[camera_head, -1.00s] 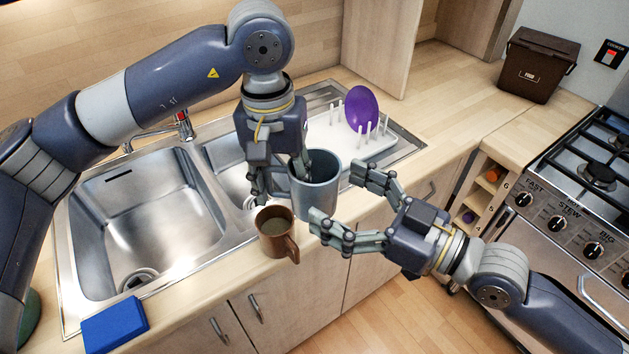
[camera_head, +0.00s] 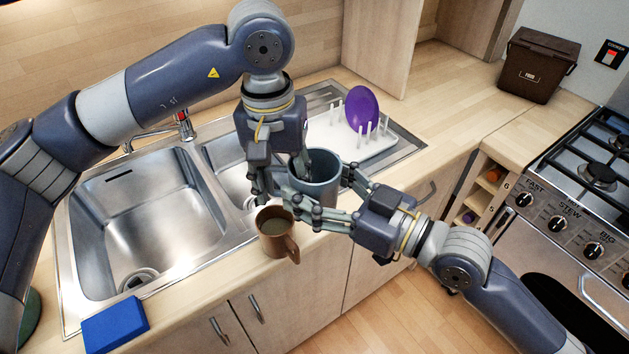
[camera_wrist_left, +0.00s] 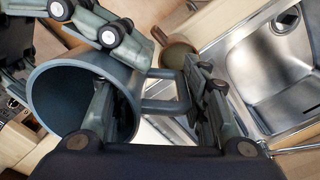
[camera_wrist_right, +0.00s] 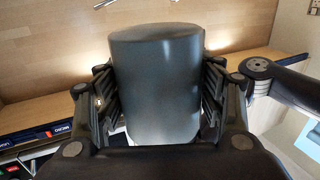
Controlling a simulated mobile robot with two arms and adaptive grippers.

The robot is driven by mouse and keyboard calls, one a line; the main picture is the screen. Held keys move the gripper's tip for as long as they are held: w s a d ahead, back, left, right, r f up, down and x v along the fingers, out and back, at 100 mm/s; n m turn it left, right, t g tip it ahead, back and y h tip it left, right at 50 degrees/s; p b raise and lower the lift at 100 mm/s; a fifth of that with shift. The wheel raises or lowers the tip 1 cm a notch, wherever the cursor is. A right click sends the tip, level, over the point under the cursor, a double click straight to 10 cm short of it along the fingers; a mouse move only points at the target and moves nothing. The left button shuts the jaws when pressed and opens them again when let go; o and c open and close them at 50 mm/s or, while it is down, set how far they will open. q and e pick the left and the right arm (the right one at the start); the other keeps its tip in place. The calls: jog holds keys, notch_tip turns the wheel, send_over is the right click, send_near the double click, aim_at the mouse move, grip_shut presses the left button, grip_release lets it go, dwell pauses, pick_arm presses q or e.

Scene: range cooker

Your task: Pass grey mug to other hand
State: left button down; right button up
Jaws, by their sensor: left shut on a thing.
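The grey mug (camera_head: 322,198) is held upright over the front edge of the sink counter. My left gripper (camera_head: 280,182) grips it from above; the left wrist view shows one finger inside the mug (camera_wrist_left: 45,100) and the other outside, beyond its handle (camera_wrist_left: 160,88). My right gripper (camera_head: 318,186) has its fingers spread on both sides of the mug, reaching in from the right. In the right wrist view the mug (camera_wrist_right: 155,85) stands between these fingers, close to them; firm contact cannot be made out.
A brown mug (camera_head: 276,246) with liquid stands at the counter edge, close to the right gripper's near finger. The sink (camera_head: 150,215) is at left, with a blue sponge (camera_head: 114,325) in front. A rack with a purple plate (camera_head: 362,108) is behind. The hob (camera_head: 597,170) is at right.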

pick_arm(q)
jog(key=shift+s, duration=0.1)
pick_arm(e)
jog(key=shift+w, duration=0.1)
jog(key=c, duration=0.4)
pick_arm(q)
jog(key=c, duration=0.8)
grip_release()
jog(key=shift+c, duration=0.2)
pick_arm(e)
jog(key=shift+r, duration=0.1)
